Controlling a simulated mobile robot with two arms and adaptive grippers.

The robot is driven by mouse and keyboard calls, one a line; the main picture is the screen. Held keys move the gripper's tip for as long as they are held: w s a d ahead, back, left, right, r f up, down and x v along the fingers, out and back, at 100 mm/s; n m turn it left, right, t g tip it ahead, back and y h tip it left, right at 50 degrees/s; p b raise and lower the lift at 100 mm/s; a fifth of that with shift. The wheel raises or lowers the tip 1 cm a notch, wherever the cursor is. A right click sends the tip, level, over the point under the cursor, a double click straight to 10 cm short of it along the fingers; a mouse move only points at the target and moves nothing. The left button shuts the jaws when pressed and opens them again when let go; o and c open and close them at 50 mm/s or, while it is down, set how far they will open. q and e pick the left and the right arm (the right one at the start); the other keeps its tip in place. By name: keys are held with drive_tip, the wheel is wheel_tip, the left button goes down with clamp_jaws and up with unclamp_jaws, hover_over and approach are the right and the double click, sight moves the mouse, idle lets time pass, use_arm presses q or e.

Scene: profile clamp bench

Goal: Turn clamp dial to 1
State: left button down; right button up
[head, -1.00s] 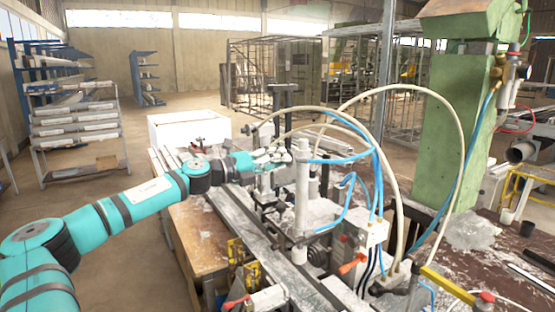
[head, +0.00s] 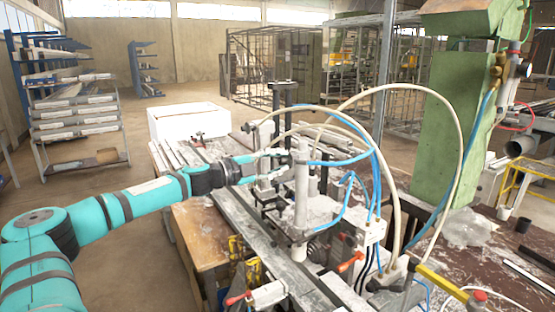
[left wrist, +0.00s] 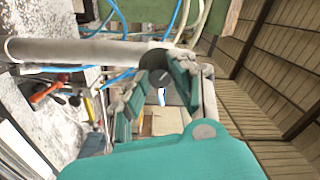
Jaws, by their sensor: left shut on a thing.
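The profile clamp (head: 301,195), with a pale upright cylinder and hoses, stands on the bench. The cylinder (left wrist: 85,52) also crosses the left wrist view. My left gripper (head: 272,163) is at the clamp, left of and behind the cylinder in the head view. In the left wrist view, my left gripper (left wrist: 165,88) is shut, with its fingers on either side of a dark round part, which looks like the clamp dial (left wrist: 155,62). A small whitish mark shows below it. I cannot read a dial number. In the head view the dial is hidden or too small to tell. My right gripper is not in view.
Blue and cream hoses (head: 352,135) arch over the clamp close to my left gripper. A green column (head: 445,140) stands to the right. A white box (head: 188,122) is behind the bench. Metal profiles (head: 262,245) run along the bench. The floor at left is open.

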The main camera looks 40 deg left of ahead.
use_arm(q)
drive_tip(key=shift+n, duration=0.6)
drive_tip(key=c, duration=1.1)
unclamp_jaws()
